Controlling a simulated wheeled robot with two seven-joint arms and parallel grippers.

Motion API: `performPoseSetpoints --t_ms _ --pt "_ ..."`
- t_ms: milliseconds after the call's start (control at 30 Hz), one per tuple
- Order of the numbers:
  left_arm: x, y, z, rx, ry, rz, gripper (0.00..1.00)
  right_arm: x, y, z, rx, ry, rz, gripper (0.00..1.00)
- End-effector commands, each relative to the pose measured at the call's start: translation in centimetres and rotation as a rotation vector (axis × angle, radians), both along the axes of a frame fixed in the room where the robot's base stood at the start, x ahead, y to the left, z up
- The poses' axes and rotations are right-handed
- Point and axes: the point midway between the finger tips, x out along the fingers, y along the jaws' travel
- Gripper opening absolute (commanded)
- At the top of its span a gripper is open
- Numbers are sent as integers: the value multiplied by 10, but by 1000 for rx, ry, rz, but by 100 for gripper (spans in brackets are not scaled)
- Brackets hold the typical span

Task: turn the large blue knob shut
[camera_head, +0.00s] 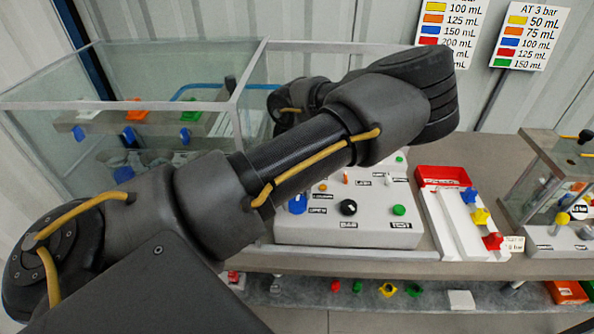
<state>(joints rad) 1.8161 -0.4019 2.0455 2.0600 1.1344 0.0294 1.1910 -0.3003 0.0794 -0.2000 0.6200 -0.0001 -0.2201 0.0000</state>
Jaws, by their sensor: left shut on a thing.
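My left arm crosses the view from the lower left to an elbow at the upper right. Its forearm folds back to the left and drops behind the upper arm. My left gripper's fingers are hidden behind this arm, so their contact with the knob does not show. My right gripper is not in the picture.
A black knob (348,207) and a green knob (399,210) are on the panel. A red tray (443,177) and a white rack (452,224) with coloured valves stand to its right. A glass tank (130,65) is at the left. Several small parts lie on the lower shelf (343,295).

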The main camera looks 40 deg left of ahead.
Motion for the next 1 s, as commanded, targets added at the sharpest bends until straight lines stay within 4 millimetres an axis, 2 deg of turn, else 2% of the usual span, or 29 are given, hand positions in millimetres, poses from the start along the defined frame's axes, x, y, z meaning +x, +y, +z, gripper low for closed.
performPoseSetpoints --t_ms 300,800,833,967,1000 --pt "1 -1 0 -3 -3 93 25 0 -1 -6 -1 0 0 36" --pt "1 -1 1 -4 -4 109 25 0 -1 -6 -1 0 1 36" --pt "1 -1 1 -4 -4 109 52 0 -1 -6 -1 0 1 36" --pt "0 -1 0 -2 -3 109 69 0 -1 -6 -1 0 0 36" --pt "0 0 1 -2 -2 109 70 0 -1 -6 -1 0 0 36"
